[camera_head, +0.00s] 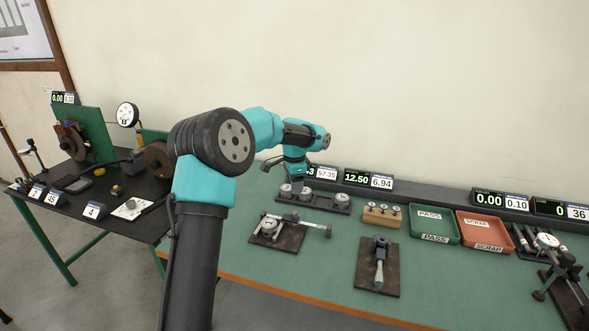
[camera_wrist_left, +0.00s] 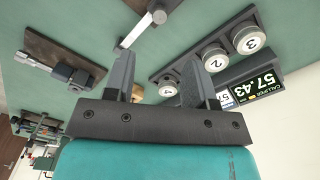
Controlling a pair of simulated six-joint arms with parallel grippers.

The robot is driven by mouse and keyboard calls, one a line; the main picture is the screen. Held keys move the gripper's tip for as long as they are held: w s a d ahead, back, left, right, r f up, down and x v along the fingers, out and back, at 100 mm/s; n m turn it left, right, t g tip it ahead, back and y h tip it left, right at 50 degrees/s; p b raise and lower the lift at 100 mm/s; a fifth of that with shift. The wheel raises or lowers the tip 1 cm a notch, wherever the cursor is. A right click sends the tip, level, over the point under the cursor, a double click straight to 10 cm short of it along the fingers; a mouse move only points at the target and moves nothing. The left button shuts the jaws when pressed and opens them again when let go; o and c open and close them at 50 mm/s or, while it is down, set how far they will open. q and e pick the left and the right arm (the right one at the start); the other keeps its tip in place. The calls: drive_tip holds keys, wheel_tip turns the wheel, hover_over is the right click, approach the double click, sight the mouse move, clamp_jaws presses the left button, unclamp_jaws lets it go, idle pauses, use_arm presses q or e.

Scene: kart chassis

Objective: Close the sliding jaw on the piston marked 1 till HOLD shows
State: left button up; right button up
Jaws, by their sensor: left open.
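The caliper fixture is a dark board (camera_head: 290,240) with a metal beam and a round pale-topped piston (camera_head: 268,229) at its left; I cannot read the piston's mark. A dark block (camera_head: 328,231) sits at the beam's right end. In the left wrist view the beam (camera_wrist_left: 139,30) runs beyond my fingers. My left gripper (camera_head: 297,188) is open and empty, above the bench by the piston rack and behind the fixture; its two fingers (camera_wrist_left: 163,85) are apart. The caliper display (camera_wrist_left: 255,90) reads 57.43; HOLD is not seen. My right gripper is out of view.
A rack (camera_head: 325,199) holds several pistons behind the fixture, including 2 (camera_wrist_left: 215,60) and 3 (camera_wrist_left: 249,40). Another board fixture (camera_head: 378,270) stands to the right. Beyond are a wooden block (camera_head: 382,215), the green PASS tray (camera_head: 435,237) and the red SCRAP tray (camera_head: 483,246).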

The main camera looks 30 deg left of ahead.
use_arm(q)
wheel_tip(320, 180, up, 6)
drive_tip(key=shift+f, duration=0.1)
idle(0.9)
